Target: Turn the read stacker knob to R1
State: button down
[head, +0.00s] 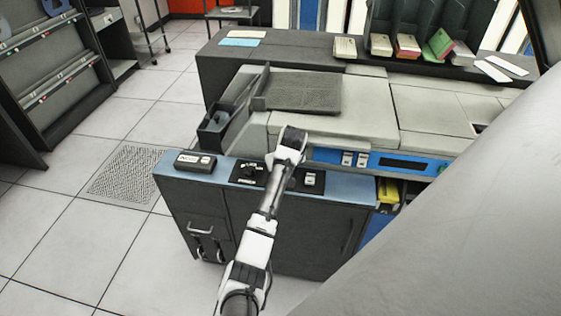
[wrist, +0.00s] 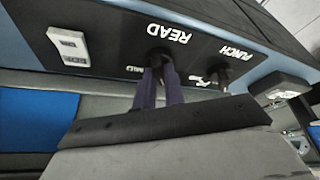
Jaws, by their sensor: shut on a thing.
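The READ knob (wrist: 159,55) is a dark knob beside the white READ label on the black panel in the wrist view. My gripper (wrist: 160,66) is shut on it, with its two fingers on either side. The fingers hide most of the knob, so its pointer and setting cannot be read. In the head view my arm covers the READ knob and the gripper's fingers. The PUNCH knob (wrist: 222,76) sits to the right in the wrist view. It also shows left of my arm in the head view (head: 249,172).
A light switch plate (head: 310,180) is right of my arm. A small dark box (head: 195,161) sits at the blue ledge's left end. The grey machine top (head: 335,125) rises behind the ledge. Card stacks (head: 381,45) stand at the back. Floor at the left is open.

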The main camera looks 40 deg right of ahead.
jog(key=shift+d+r+n+y+p, duration=0.1)
jog(key=shift+n+y+p, duration=0.35)
jog(key=shift+n, duration=0.75)
jog(key=c, duration=1.5)
grip_release()
